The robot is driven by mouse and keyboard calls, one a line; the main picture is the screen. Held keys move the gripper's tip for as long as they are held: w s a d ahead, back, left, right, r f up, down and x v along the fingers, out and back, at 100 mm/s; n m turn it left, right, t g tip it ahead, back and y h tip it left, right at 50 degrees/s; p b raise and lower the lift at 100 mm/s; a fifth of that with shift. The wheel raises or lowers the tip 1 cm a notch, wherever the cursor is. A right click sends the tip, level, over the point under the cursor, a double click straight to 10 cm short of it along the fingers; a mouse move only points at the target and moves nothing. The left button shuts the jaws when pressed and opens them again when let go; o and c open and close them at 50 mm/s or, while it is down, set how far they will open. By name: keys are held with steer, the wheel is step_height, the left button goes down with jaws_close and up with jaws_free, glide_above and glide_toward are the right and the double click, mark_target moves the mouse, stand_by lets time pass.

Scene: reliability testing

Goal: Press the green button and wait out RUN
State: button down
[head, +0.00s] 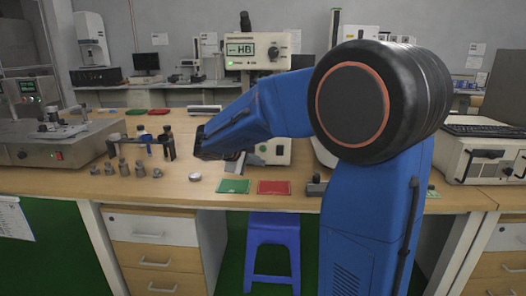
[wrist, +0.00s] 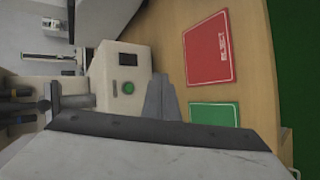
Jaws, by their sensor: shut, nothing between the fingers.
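The green button (wrist: 128,88) is a round button on the front of a pale machine base (wrist: 112,75), beside a small dark window (wrist: 127,59). My gripper (wrist: 162,90) is shut and empty in the wrist view. Its tips appear just to the right of the button, with a visible gap in the picture; the depth between them is unclear. In the head view my blue arm reaches across the machine, hiding its middle. The machine's upper head (head: 258,51) shows "HB" on its display, and its lower base (head: 277,151) shows behind my arm. RUN is not readable on any display.
A green card (head: 234,186) and a red card (head: 274,187) lie on the wooden bench in front of the machine. Several metal pieces (head: 124,168) and a round pale disc (head: 195,176) sit to the left. A blue stool (head: 272,226) stands below the bench edge.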

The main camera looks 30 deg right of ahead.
steer(key=shift+w, duration=0.15)
steer(key=shift+w+d, duration=0.85)
steer(key=shift+w, duration=0.35)
steer(key=shift+w+d, duration=0.8)
steer(key=shift+w, duration=0.35)
steer(key=shift+w+d, duration=0.85)
steer(key=shift+w, duration=0.35)
steer(key=shift+w+d, duration=0.1)
steer(key=shift+w, duration=0.05)
steer(key=shift+w+d, duration=0.15)
steer(key=shift+w, duration=0.05)
steer(key=shift+w+d, duration=0.2)
steer(key=shift+w, duration=0.1)
stand_by(0.6)
steer(key=shift+s+a, duration=0.1)
steer(key=shift+s, duration=0.05)
steer(key=shift+s+a, duration=0.35)
steer(key=shift+s, duration=0.15)
stand_by(0.4)
steer(key=shift+s+a, duration=0.7)
steer(key=shift+s, duration=0.35)
steer(key=shift+s+a, duration=0.7)
steer(key=shift+s, duration=0.35)
